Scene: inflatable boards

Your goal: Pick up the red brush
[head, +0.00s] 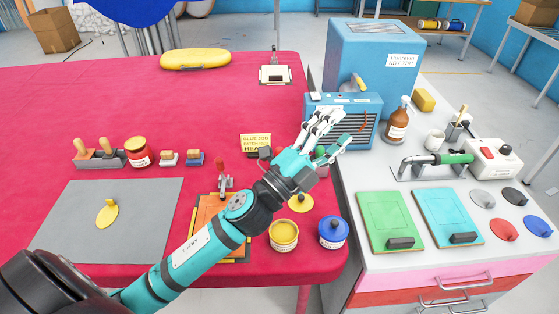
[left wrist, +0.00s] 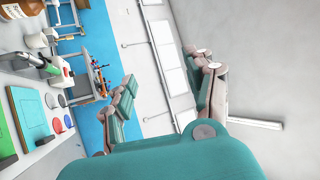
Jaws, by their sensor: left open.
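A small brush-like block with a wooden knob and a red band, likely the red brush (head: 168,158), stands on the red table left of centre in the head view. A similar blue one (head: 195,158) stands just right of it. My left gripper (head: 328,132) is open and empty, raised near the table's right edge in front of the blue heater-like box, well to the right of the red brush. In the left wrist view its spread fingers (left wrist: 168,88) have nothing between them, and the red brush does not show. My right gripper is not in view.
A grey mat (head: 70,215) lies nearer. A yellow sign (head: 256,143), an orange board (head: 207,213) and tins (head: 284,236) lie right. Table space behind the brush is clear.

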